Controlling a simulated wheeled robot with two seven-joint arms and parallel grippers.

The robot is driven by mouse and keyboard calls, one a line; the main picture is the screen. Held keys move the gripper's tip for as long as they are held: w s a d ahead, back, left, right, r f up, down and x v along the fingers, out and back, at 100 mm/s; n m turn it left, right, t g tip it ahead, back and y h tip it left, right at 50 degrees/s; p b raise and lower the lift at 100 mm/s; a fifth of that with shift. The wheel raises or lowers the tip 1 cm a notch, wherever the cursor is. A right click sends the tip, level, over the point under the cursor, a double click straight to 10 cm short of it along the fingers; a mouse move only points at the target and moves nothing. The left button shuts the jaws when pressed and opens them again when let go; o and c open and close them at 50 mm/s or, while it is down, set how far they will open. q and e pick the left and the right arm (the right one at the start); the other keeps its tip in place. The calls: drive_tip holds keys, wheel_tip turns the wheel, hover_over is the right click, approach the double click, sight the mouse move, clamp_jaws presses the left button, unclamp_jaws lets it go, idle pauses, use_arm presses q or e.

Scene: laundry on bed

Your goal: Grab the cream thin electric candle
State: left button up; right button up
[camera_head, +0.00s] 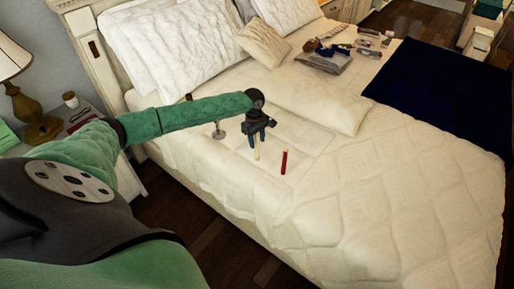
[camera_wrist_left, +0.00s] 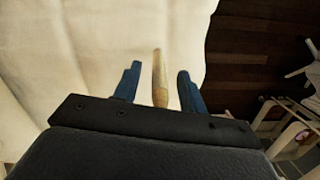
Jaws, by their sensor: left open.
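The cream thin candle (camera_head: 257,153) stands on the bed just below my left gripper in the head view. In the left wrist view the candle (camera_wrist_left: 159,78) shows between the two blue fingers, with a gap on each side. My left gripper (camera_head: 257,138) is open, and its fingers (camera_wrist_left: 157,86) point toward the bed. My right gripper is not in view.
A small metal holder (camera_head: 218,131) stands on the bed left of the gripper. Pillows (camera_head: 325,104) and a pile of folded clothes (camera_head: 325,58) lie farther back. A dark blue blanket (camera_head: 440,95) covers the far right. The bed's front is clear.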

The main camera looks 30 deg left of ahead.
use_arm(q)
drive_tip(key=shift+c, duration=0.4)
clamp_jaws()
drive_tip(key=shift+r, duration=0.1)
